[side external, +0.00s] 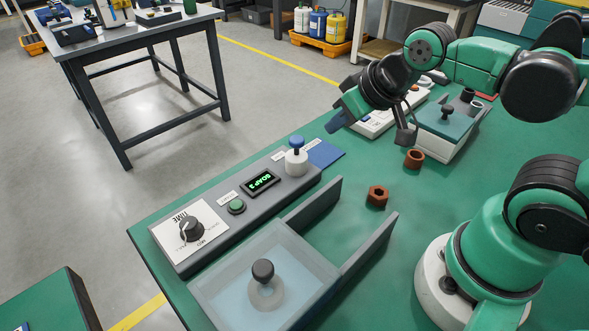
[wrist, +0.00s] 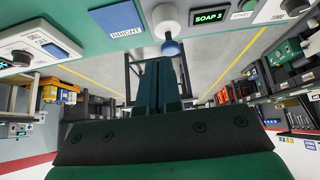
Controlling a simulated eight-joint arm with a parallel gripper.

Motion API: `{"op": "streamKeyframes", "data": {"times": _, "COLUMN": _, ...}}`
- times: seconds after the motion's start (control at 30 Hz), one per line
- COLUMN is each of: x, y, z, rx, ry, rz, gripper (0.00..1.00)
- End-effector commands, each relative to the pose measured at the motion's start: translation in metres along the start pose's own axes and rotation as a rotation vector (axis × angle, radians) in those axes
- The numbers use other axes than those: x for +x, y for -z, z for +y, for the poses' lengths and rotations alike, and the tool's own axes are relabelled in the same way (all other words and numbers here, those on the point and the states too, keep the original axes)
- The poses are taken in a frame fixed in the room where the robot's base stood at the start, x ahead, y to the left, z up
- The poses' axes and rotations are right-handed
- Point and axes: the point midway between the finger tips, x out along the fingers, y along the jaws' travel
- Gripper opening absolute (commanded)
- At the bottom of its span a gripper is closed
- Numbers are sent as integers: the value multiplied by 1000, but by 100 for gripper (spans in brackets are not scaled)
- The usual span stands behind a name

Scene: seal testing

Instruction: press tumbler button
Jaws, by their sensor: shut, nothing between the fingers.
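A grey control panel (side external: 215,218) lies along the bench edge in the side external view. It carries a black TIME knob (side external: 190,230), a green button (side external: 236,206), a display (side external: 260,182) and a blue-topped plunger on a white base (side external: 296,155). In the wrist view the display (wrist: 210,15) reads SOAP 3, and the blue cap (wrist: 171,47) appears just beyond my fingertips. No label reading "tumbler" is legible. My gripper (side external: 336,122) is shut and empty, raised above the bench, up and right of the plunger and apart from it. Its fingers (wrist: 157,66) lie together in the wrist view.
A blue BRIGHT card (side external: 326,154) lies beside the panel. A clear-lidded tray with a black knob (side external: 263,270) is in front. Brown nuts (side external: 377,196) lie on the green bench. A white device (side external: 375,122) and a teal-lidded box (side external: 447,125) stand farther back.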

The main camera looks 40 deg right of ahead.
Motion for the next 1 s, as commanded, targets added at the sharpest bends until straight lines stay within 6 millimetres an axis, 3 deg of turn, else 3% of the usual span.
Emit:
{"op": "streamKeyframes", "data": {"times": 0.57, "x": 3, "y": 7, "z": -8, "rx": -73, "ry": 7, "rz": 11, "gripper": 0}}
{"op": "streamKeyframes", "data": {"times": 0.67, "x": 9, "y": 19, "z": -24, "rx": -203, "ry": 16, "rz": 31, "gripper": 0}}
{"op": "streamKeyframes", "data": {"times": 1.0, "x": 36, "y": 52, "z": -112, "rx": -762, "ry": 50, "rz": 166, "gripper": 0}}
